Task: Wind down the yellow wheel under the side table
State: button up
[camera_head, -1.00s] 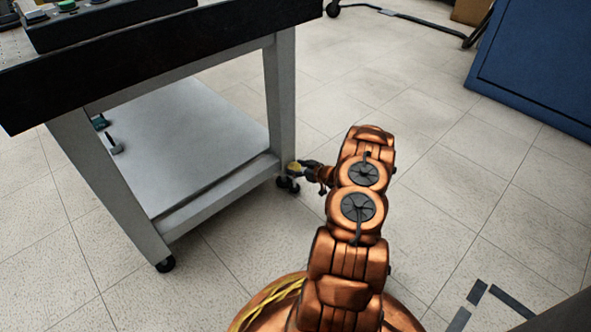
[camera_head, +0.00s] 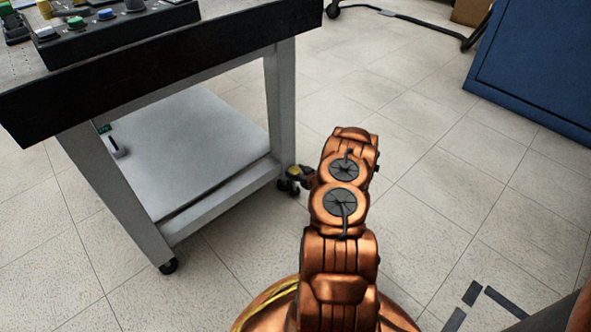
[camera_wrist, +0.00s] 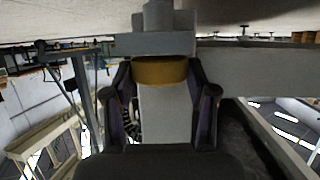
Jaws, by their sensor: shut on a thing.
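The yellow wheel (camera_wrist: 160,72) sits between the two fingers of my gripper (camera_wrist: 160,95) in the wrist view, just against a grey table leg part. My gripper is shut on it. In the head view the yellow wheel (camera_head: 295,172) shows small at the foot of the side table's (camera_head: 281,100) near right leg, above a black caster (camera_head: 289,187). My arm partly hides the gripper there.
The side table has a black top with a button box (camera_head: 110,25) and a grey lower shelf (camera_head: 185,140). A blue cabinet (camera_head: 535,70) stands at the right.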

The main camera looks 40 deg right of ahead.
jog(key=shift+w+a+r+m+h+p, duration=0.1)
jog(key=shift+w+a+m+h+p, duration=0.1)
jog(key=shift+a+m+h+p, duration=0.3)
jog(key=shift+d+m+g+h+p, duration=0.1)
jog(key=shift+m+g+h+p, duration=0.45)
jog(key=shift+m+h, duration=0.55)
jog(key=shift+h, duration=0.5)
jog(key=o, duration=1)
jog(key=shift+o, duration=0.8)
jog(key=shift+d+m, duration=0.1)
jog(key=shift+m, duration=0.2)
jog(key=shift+s, duration=0.1)
